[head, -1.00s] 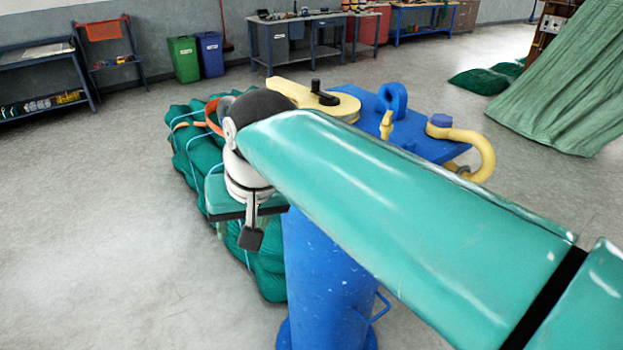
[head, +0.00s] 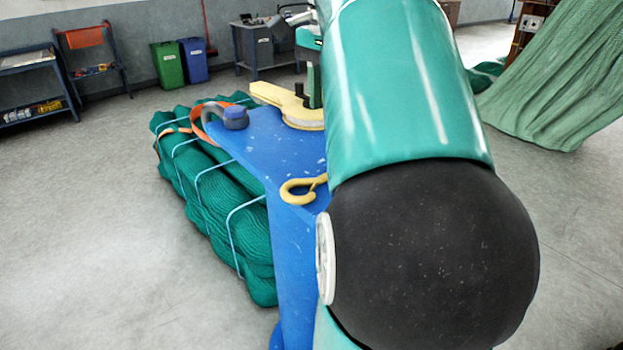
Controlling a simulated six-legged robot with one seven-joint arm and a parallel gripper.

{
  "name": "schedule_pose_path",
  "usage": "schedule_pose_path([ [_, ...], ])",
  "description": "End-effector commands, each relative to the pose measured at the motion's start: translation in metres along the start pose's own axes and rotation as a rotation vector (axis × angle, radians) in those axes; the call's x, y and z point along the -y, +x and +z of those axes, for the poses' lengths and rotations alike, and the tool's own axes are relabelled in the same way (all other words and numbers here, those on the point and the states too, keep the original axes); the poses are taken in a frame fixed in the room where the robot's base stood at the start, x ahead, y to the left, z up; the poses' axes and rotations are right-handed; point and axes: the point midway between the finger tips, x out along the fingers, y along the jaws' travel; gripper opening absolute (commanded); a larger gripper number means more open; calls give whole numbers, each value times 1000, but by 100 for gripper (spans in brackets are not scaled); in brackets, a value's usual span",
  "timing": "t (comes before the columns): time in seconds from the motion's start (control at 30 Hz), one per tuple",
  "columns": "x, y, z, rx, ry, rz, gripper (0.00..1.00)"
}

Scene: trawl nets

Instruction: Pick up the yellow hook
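A yellow hook (head: 289,194) with a curled end lies at the near edge of the blue tabletop (head: 262,143), in the middle of the head view. Its right end runs close to my arm. My gripper (head: 312,85) is at the far side of the tabletop, beyond the hook and apart from it.
A yellow flat piece with a round end (head: 303,116) and a blue-grey shackle (head: 235,118) with an orange strap lie on the tabletop. A strapped green net bundle (head: 215,205) stands left. My arm covers the tabletop's right side. Floor at left is clear.

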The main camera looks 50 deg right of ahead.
Motion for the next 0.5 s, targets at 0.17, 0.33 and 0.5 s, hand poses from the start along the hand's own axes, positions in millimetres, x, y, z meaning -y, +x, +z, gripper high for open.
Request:
schedule_pose_path([
  [0.17,-3,9,-3,0,31,9,46],
  [0.33,-3,42,-2,1,27,9,46],
  [0.5,-2,72,-2,0,26,8,46],
])
